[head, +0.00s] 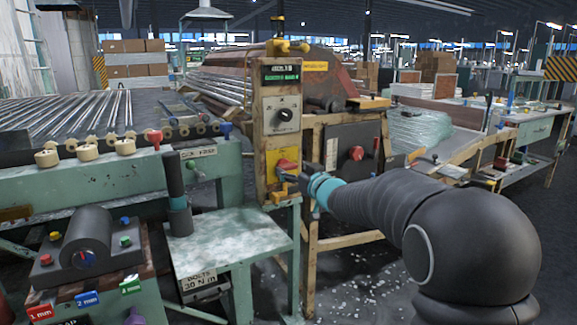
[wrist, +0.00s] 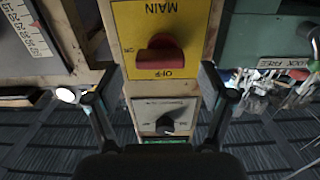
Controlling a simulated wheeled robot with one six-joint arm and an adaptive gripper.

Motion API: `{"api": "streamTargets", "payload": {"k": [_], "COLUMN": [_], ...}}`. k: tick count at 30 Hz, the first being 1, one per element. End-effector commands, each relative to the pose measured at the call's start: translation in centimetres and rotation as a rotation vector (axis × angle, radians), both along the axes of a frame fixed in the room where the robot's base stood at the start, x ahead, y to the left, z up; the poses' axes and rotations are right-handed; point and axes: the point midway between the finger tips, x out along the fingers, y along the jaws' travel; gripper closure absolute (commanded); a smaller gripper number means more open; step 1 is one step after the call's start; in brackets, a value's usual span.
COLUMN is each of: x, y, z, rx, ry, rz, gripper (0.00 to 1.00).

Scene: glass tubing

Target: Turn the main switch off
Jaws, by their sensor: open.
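The main switch is a red knob (wrist: 160,54) on a yellow plate (wrist: 203,12), upside down in the wrist view. In the head view the yellow plate (head: 288,156) is low on the beige post, partly hidden by my gripper (head: 284,182). My gripper is open and empty in front of the post. In the wrist view its fingers (wrist: 157,76) are apart on either side of the post, with the knob ahead between them.
A grey selector plate with a black knob (head: 284,115) is higher on the post. A dark box with another red knob (head: 356,153) is right of it. A green-grey table (head: 225,240) stands below left. A ruler-like scale (wrist: 30,35) is left of the post.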

Motion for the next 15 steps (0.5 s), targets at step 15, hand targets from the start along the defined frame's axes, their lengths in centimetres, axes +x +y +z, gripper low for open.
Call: {"api": "streamTargets", "payload": {"k": [15], "x": [2.9], "y": [2.0], "z": [0.0], "rx": [0.0], "ry": [0.0], "rz": [0.0], "gripper": [0.19]}}
